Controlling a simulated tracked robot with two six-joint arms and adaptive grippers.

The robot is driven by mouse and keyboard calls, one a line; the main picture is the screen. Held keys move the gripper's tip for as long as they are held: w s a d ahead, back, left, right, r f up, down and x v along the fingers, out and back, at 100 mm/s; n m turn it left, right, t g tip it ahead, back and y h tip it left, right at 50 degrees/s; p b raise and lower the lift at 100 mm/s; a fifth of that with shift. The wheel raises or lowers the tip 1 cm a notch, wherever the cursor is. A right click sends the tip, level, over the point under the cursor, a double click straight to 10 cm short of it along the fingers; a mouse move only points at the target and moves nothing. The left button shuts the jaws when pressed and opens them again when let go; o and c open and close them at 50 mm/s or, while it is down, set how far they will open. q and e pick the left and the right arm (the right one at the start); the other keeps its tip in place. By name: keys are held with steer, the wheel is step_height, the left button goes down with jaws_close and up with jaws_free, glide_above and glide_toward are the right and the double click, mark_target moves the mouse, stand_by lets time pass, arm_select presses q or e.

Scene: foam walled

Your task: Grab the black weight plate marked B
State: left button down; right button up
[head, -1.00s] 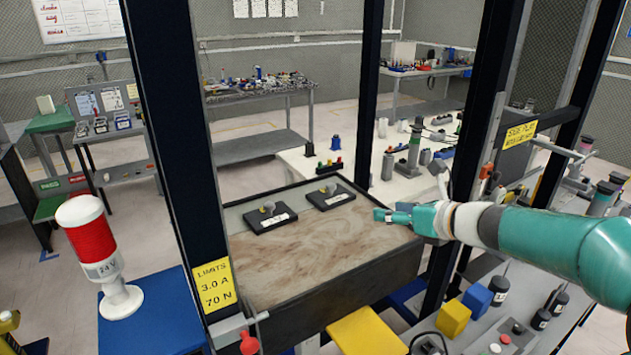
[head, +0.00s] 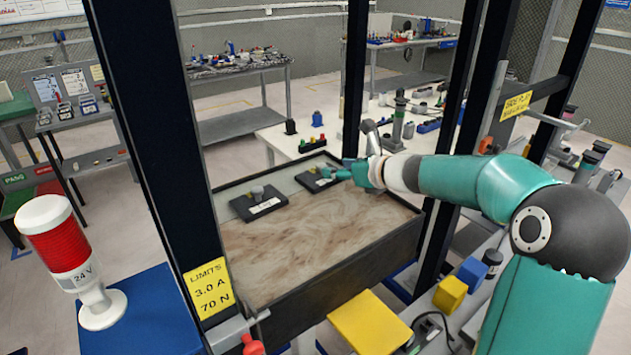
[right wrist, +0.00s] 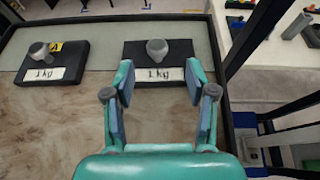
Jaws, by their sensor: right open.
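Two black square weight plates with grey knobs and white labels lie on the tray. The left plate (head: 245,207) is clear of my gripper; in the right wrist view (right wrist: 72,62) it reads 1 kg and has a small yellow tag. The right plate (head: 311,184) also reads 1 kg in the right wrist view (right wrist: 181,50). I cannot read a letter B on either. My right gripper (head: 332,173) is open and empty at the right plate; in the right wrist view its fingers (right wrist: 160,82) point toward that plate, on either side of its label. My left gripper is not in view.
The dark-walled tray (head: 320,271) has a bare brown floor in front of the plates. Dark posts (head: 160,160) frame it. A red-and-white lamp (head: 58,245) stands at left. Yellow (head: 368,325) and blue blocks are in front. A white table with several items lies behind.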

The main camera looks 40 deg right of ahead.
mark_target(323, 165)
steer(key=shift+a+x, duration=0.2)
steer(key=shift+x, duration=2.75)
steer(key=shift+r, duration=0.2)
steer(key=shift+w, duration=0.1)
jaws_close()
steer(key=shift+r, duration=0.15)
